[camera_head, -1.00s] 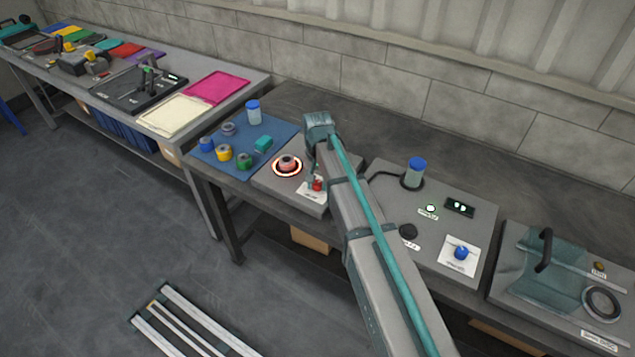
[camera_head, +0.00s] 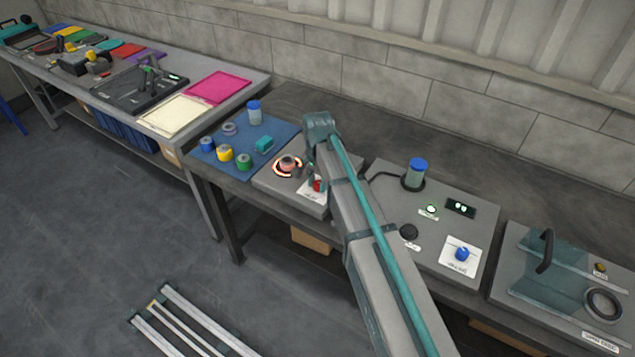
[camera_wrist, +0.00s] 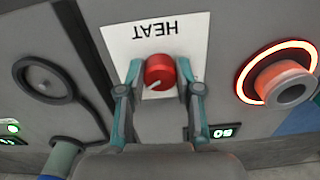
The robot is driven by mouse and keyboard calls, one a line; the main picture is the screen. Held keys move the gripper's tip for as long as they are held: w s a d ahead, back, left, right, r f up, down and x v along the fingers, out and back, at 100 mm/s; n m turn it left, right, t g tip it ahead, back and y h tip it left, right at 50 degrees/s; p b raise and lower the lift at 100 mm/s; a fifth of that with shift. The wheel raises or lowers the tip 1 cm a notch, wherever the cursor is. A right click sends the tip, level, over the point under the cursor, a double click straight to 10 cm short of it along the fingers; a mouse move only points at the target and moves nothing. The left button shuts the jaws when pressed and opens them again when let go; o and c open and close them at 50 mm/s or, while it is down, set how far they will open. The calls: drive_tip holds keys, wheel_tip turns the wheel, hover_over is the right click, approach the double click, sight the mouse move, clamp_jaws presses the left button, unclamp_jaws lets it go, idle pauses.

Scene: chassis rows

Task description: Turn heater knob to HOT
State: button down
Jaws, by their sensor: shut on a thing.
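The red heater knob (camera_wrist: 158,72) sits on a white card (camera_wrist: 150,38) marked HEAT, which reads upside down in the wrist view. A pale mark on the knob points to the lower left of that view. My gripper (camera_wrist: 160,82) is shut on the knob, one finger on each side. In the head view the red knob (camera_head: 317,186) shows at the front of the heater unit (camera_head: 275,182), partly covered by my gripper and arm. The heater ring (camera_head: 281,166) glows orange-red around a small round part; it also shows in the wrist view (camera_wrist: 244,82). Other card markings are hidden.
A blue mat (camera_head: 218,170) with several coloured pieces lies left of the heater. Right of it is a grey panel (camera_head: 465,215) with a blue-capped vial (camera_head: 416,172), a lit display (camera_head: 460,207) and a blue knob (camera_head: 462,254). A lidded unit (camera_head: 550,275) stands further right.

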sight(318, 183)
drive_tip(key=c, duration=0.8)
unclamp_jaws()
drive_tip(key=shift+o, duration=0.2)
drive_tip(key=shift+r, duration=0.1)
wheel_tip(318, 183, up, 12)
